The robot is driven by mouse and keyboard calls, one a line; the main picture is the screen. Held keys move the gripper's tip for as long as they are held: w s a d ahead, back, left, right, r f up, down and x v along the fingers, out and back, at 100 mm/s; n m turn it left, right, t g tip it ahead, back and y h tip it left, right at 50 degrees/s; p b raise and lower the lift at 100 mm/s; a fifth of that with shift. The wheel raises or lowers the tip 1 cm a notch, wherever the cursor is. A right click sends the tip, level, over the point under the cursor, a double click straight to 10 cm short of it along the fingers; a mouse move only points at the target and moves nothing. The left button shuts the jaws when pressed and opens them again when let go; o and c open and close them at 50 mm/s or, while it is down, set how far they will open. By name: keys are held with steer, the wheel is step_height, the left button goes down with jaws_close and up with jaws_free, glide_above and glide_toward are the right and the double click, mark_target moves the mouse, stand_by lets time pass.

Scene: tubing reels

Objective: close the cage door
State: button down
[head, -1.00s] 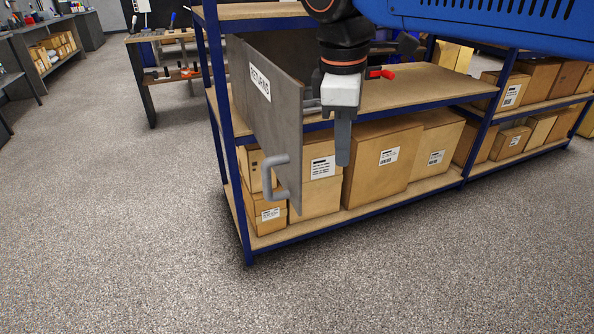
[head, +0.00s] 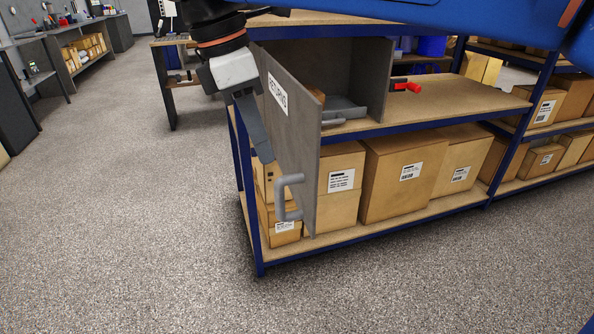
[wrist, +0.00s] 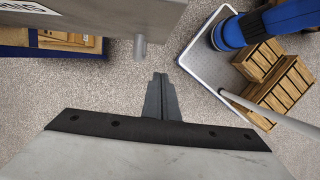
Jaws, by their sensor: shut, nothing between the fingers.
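The cage door (head: 301,160) is a grey panel with a "RETURNS" label, standing open and jutting out from the shelf toward me in the head view. Its grey bar handle (head: 289,197) is on its outer left face. Behind it the grey cage (head: 375,75) shows its open inside, with grey items in it. My gripper (head: 263,155) is shut and empty, left of the door on its outer side, above the handle. In the wrist view my gripper (wrist: 160,80) points down over open floor, with the door (wrist: 110,14) and handle end (wrist: 140,48) beyond it.
The blue-framed shelf (head: 400,225) carries cardboard boxes on its lower board. A red-handled tool (head: 405,87) lies on the middle board, right of the cage. The floor left of the shelf (head: 120,230) is clear. Wooden crates (wrist: 282,85) sit on a platform in the wrist view.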

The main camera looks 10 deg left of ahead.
mark_target(280, 191)
steer(key=x, duration=1)
steer(key=shift+f, duration=0.1)
steer(key=shift+w+d+r, duration=0.1)
steer(key=shift+w+d, duration=0.4)
steer(key=shift+d, duration=0.35)
steer(key=shift+w+d+r, duration=0.1)
steer(key=shift+w+d, duration=0.4)
steer(key=shift+d, duration=0.35)
steer(key=shift+d, duration=0.1)
